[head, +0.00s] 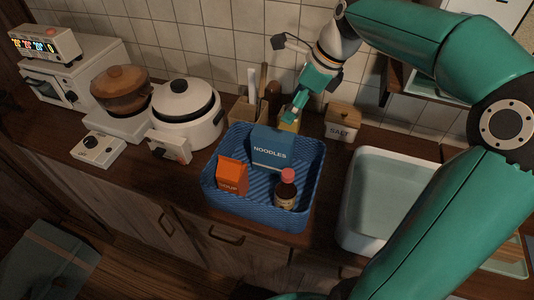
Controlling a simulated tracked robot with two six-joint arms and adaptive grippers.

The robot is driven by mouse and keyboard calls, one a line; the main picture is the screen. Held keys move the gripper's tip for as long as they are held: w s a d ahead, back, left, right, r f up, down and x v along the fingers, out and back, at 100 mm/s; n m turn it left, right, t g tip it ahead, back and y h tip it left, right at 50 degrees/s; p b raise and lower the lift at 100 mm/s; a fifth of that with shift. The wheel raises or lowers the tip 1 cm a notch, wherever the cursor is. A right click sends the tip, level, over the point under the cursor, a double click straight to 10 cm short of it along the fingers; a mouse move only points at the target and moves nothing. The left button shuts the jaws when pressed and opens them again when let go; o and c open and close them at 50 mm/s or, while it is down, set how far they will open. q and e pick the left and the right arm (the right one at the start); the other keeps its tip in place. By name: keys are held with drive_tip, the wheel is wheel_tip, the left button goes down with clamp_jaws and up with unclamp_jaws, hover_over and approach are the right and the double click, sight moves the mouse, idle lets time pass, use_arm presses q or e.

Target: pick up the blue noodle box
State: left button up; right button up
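The blue noodle box (272,149), labelled NOODLES, stands upright in the back part of a blue ribbed basket (222,203) on the wooden counter. My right gripper (292,114) hangs down from the upper right, just behind and to the right of the box's top. Its fingertips overlap a small yellowish thing (289,127) behind the basket. Whether they touch it, and whether the fingers are open or shut, I cannot tell. My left gripper is not in view.
An orange soup box (232,175) and a dark bottle with a red cap (286,192) share the basket. A SALT box (342,122) stands behind it, a white sink (385,205) to the right, a rice cooker (187,115) to the left. A tiled wall closes the back.

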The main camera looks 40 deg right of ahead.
sight(274, 135)
drive_tip(key=x, duration=1)
drive_tip(key=shift+w+a+f, duration=0.1)
drive_tip(key=shift+w+f, duration=0.1)
drive_tip(key=shift+f, duration=0.1)
drive_tip(key=x, duration=0.5)
drive_tip(key=shift+f, duration=0.3)
clamp_jaws()
idle(0.3)
